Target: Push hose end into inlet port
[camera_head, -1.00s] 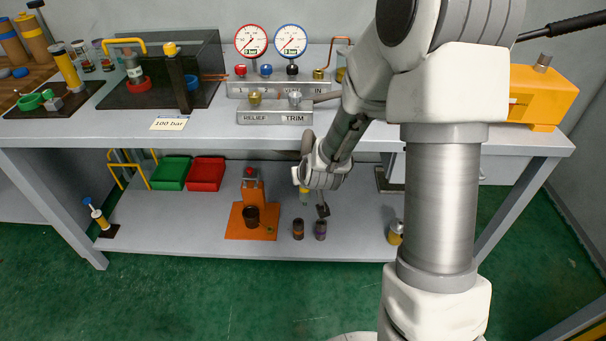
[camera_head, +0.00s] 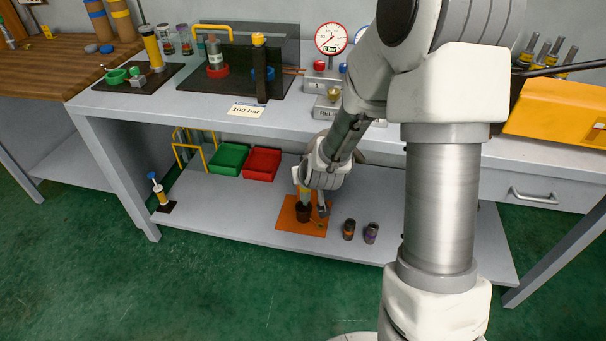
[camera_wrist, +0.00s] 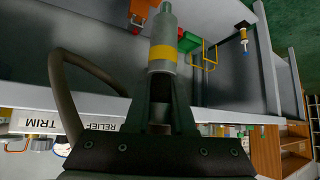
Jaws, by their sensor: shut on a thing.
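My gripper (camera_wrist: 160,80) is shut on the hose end (camera_wrist: 164,45), a grey cylinder with a yellow band. The dark hose (camera_wrist: 75,65) loops off to its left in the wrist view. In the head view my gripper (camera_head: 314,205) hangs at the lower shelf, over the orange plate (camera_head: 290,224) in the picture. A dark round cup (camera_head: 304,212) shows right below a yellow part there; whether they touch I cannot tell. The label block reading RELIEF and TRIM (camera_wrist: 65,124) shows in the wrist view. I cannot make out the inlet port; my arm hides much of the bench top.
Green (camera_head: 229,160) and red (camera_head: 262,163) bins stand on the lower shelf. Two small cylinders (camera_head: 360,231) stand right of the plate. A pressure gauge (camera_head: 331,38) stands on the bench, and an orange box (camera_head: 550,112) is at right. The green floor in front is clear.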

